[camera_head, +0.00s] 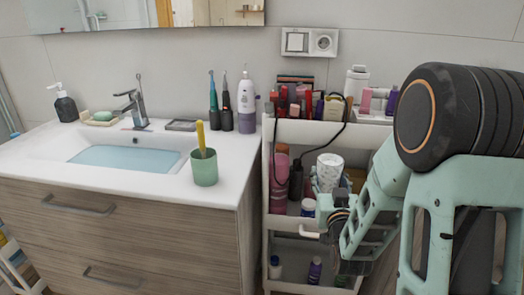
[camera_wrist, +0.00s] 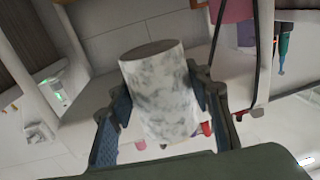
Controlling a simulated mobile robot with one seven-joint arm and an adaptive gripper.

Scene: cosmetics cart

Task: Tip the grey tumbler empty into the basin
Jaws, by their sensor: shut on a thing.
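The grey tumbler (camera_head: 329,168), a pale cylinder with marbled grey patches, is at the cosmetics cart's middle level in the head view. My gripper (camera_head: 328,198) is shut on it, and it looks roughly upright. In the wrist view the tumbler (camera_wrist: 160,95) fills the middle, with a finger on either side of it, and my gripper (camera_wrist: 158,98) grips its sides. Its inside cannot be made out. The basin (camera_head: 170,140) is set in the white counter at the left, with pale blue in its bottom. My gripper is well to the right of it.
The cart (camera_head: 268,230) holds several bottles around the tumbler, with a pink bottle (camera_head: 280,185) close to its left. A dark cable (camera_head: 300,135) hangs near it. A green cup (camera_head: 205,170) with a yellow item stands at the basin's right; toothbrushes and a purple-white bottle (camera_head: 246,108) stand behind.

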